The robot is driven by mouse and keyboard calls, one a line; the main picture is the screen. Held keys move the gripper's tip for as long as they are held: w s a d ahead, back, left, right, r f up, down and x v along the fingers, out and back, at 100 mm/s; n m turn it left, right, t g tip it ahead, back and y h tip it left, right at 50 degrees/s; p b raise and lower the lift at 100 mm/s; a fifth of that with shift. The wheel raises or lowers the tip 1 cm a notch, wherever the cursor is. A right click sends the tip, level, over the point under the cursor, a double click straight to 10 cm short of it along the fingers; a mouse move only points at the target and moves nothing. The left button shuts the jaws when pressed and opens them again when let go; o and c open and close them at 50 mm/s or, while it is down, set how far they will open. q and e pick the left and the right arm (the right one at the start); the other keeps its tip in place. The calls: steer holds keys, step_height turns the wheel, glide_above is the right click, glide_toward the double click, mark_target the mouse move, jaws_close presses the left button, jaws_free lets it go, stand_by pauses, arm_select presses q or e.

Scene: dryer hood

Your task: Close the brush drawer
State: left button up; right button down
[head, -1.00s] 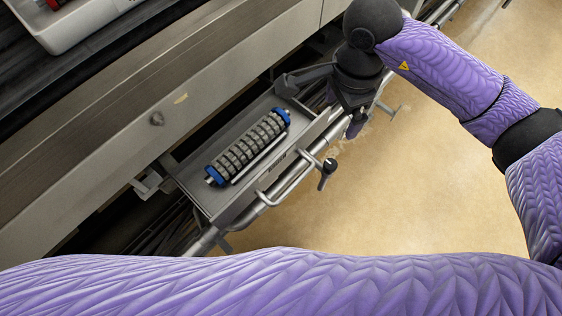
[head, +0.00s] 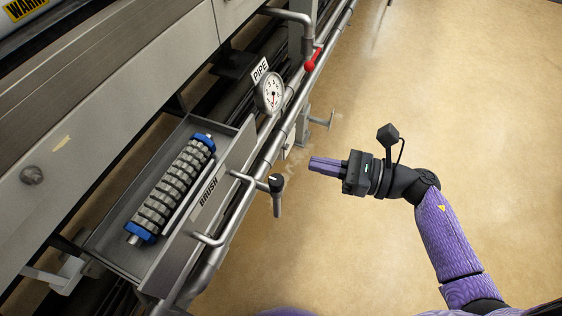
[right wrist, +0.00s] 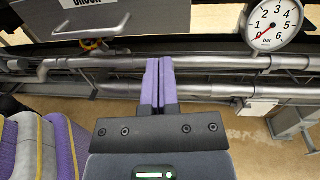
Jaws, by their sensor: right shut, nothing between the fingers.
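The brush drawer (head: 112,238) is pulled out from under the machine in the head view, with a front plate labelled BRUSH and a bar handle (head: 222,236). A roller brush (head: 172,190) with blue ends lies in it. My right gripper (head: 312,165) is shut and empty, to the right of the drawer front and apart from it, fingers pointing left. In the right wrist view the shut fingers (right wrist: 158,66) point toward the pipes, and the drawer handle (right wrist: 92,30) shows at the upper left. My left gripper is not in view.
A long pipe rail (head: 292,112) runs along the machine by the drawer front. A small black-knobbed lever (head: 276,184), a pressure gauge (head: 270,93) and a red-handled valve (head: 313,60) are near it. The tan floor at right is free.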

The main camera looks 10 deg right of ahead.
steer(key=d+f+m+t+h, duration=0.1)
steer(key=d+m+t, duration=0.1)
steer(key=d, duration=0.1)
steer(key=b, duration=0.2)
glide_toward(253, 139)
steer(key=x, duration=0.7)
steer(key=shift+w+a+r, duration=0.1)
steer(key=shift+a, duration=0.1)
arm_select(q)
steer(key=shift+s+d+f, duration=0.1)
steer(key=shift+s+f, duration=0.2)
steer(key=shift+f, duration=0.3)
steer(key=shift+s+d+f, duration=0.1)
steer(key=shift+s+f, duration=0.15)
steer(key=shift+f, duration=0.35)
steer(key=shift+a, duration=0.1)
